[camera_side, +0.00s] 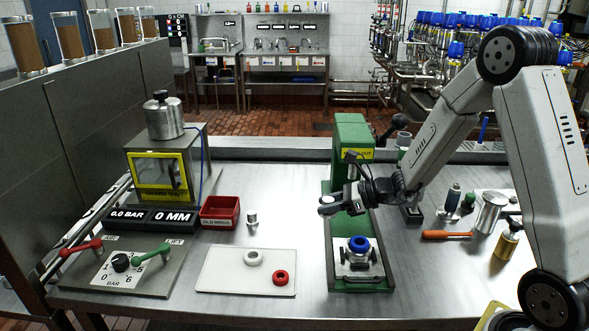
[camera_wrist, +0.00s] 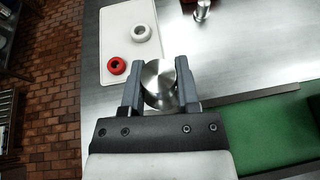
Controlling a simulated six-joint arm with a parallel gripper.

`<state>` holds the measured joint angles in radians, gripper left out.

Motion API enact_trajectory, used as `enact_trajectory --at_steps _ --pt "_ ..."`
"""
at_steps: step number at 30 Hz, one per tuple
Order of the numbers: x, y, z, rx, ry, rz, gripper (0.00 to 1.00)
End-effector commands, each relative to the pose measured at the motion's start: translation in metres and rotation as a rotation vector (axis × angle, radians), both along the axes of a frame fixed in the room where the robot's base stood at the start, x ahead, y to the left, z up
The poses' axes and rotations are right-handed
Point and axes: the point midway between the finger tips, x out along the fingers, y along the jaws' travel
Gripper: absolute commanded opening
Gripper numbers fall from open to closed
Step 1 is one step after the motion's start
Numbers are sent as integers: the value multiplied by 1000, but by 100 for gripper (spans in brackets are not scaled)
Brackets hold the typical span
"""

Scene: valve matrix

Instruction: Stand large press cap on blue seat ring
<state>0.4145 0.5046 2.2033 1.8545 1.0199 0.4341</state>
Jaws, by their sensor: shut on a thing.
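My gripper (camera_side: 330,205) is shut on a round steel cap, the large press cap (camera_wrist: 158,84), which sits between both fingers (camera_wrist: 160,88) in the wrist view. In the side view the cap (camera_side: 327,200) shows as a small bright piece at the fingertips. The blue seat ring (camera_side: 359,244) sits on a metal fixture on the press base, lower and to the right of my gripper. It is not visible in the wrist view.
A white tray (camera_side: 225,277) holds a white ring (camera_side: 253,258) and a red ring (camera_side: 281,277). A small steel cylinder (camera_side: 252,217) stands near a red bin (camera_side: 220,212). An orange-handled tool (camera_side: 447,235) and steel containers lie right of the press. The press column stands behind my gripper.

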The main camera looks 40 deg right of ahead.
Motion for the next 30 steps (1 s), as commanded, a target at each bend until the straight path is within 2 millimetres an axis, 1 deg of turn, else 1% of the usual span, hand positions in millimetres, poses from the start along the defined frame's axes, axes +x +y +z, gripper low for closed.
enact_trajectory --at_steps 5,12,18,24,30 --pt "-14 -8 0 -5 -10 98 0" --pt "-43 -20 -3 -6 -8 256 0" --pt "-64 -28 -4 -2 5 359 0" --pt "-76 -32 -5 2 15 409 0" --pt "-77 -32 -6 3 17 417 0"
